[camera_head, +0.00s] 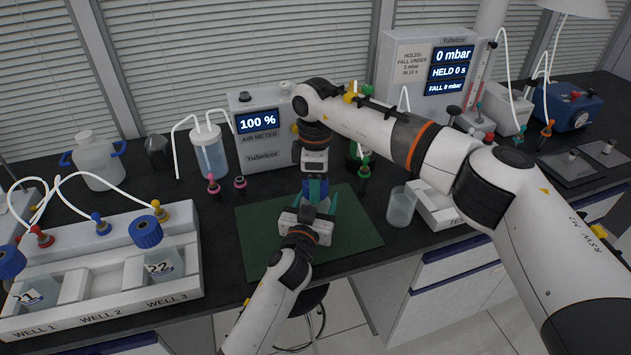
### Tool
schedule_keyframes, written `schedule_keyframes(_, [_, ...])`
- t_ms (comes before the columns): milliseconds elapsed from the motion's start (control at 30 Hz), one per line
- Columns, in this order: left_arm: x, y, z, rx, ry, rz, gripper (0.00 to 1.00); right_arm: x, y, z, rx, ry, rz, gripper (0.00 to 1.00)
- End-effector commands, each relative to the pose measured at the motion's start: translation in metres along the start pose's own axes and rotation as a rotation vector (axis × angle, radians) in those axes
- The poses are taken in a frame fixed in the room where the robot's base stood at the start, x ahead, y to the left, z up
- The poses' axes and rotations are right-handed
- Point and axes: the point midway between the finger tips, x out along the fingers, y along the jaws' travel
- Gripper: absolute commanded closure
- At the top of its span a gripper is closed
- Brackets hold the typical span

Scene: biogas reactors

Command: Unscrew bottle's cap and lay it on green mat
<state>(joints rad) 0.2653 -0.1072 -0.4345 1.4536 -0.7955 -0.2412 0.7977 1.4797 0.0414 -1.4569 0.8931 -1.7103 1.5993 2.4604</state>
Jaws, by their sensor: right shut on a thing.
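A pale, see-through bottle (323,205) stands over the green mat (262,240), mostly hidden by my two hands. My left gripper (319,202) reaches in from the front, with its teal fingers on either side of the bottle's body. My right gripper (315,188) points straight down from above, shut at the bottle's top. The cap is hidden between its fingers. The mat's left, right and front parts are bare.
A white well rack (105,298) at left holds blue-capped bottles 21 (38,292) and 22 (162,268). The air meter (262,150) and a tubed jar (209,155) stand behind the mat. An empty beaker (401,207) stands close to its right.

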Motion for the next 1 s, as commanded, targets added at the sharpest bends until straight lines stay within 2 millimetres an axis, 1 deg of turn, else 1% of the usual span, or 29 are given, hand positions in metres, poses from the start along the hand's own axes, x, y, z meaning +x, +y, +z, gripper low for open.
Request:
schedule_keyframes(67, [-0.0004, 0.0002, -0.0021, 0.000, 0.004, 0.001, 1.00, -0.0002, 0.0000, 0.0000, -0.087, 0.001, 0.000, 0.78])
schedule_keyframes(167, [-0.0004, 0.0002, -0.0021, 0.000, 0.004, 0.001, 1.00, -0.0003, -0.0001, -0.0002, -0.286, 0.002, -0.001, 0.78])
schedule_keyframes(1000, [-0.0004, 0.0003, -0.0023, 0.000, 0.005, 0.001, 1.00, -0.0017, -0.0001, 0.0002, -2.267, 0.002, 0.000, 0.78])
